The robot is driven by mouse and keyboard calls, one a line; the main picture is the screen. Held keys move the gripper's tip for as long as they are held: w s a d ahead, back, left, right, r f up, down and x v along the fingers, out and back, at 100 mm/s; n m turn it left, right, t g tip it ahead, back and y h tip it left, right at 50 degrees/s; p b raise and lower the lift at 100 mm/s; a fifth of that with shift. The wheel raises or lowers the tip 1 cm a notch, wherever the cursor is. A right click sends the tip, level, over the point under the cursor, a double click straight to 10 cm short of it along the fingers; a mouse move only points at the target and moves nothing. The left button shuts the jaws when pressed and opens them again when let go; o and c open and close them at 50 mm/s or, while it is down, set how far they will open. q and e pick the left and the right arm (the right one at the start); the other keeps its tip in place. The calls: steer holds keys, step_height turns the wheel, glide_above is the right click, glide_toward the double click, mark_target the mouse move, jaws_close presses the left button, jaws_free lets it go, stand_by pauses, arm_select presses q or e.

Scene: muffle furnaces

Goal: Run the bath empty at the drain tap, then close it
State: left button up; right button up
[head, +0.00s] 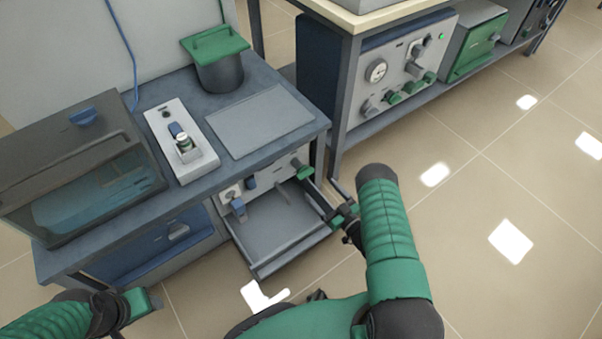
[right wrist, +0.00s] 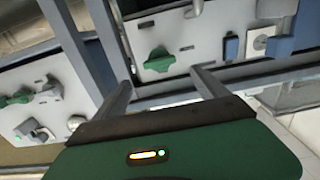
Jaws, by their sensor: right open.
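The bath (head: 95,195) is a clear-walled tank with a dark lid at the left of the bench; bluish water shows inside. A green tap handle (head: 304,171) sits on the bench's pale front panel. It also shows in the right wrist view (right wrist: 158,59), ahead of my fingers. No label shows whether it is the drain tap. My right gripper (head: 319,184) is open and empty, its fingers pointing at the panel just short of the green handle. In the right wrist view the right gripper (right wrist: 160,80) has its fingers wide apart. My left gripper (head: 138,304) is low at the left, its fingers hidden.
A pulled-out grey tray (head: 275,235) lies below the panel, left of my right gripper. Blue fittings (head: 238,207) are on the panel's left part. A pot with a green lid (head: 217,60) stands on the bench. Another bench with a knobbed panel (head: 400,65) stands behind right.

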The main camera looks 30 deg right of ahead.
steer(key=w+b, duration=0.1)
steer(key=w, duration=0.3)
steer(key=w+b, duration=0.2)
steer(key=w, duration=0.2)
steer(key=w+a+b, duration=0.1)
steer(key=w+b, duration=0.1)
steer(key=w, duration=0.2)
steer(key=shift+f, duration=0.2)
steer(key=shift+w+r, duration=0.1)
steer(key=shift+w, duration=0.35)
steer(key=c, duration=1.4)
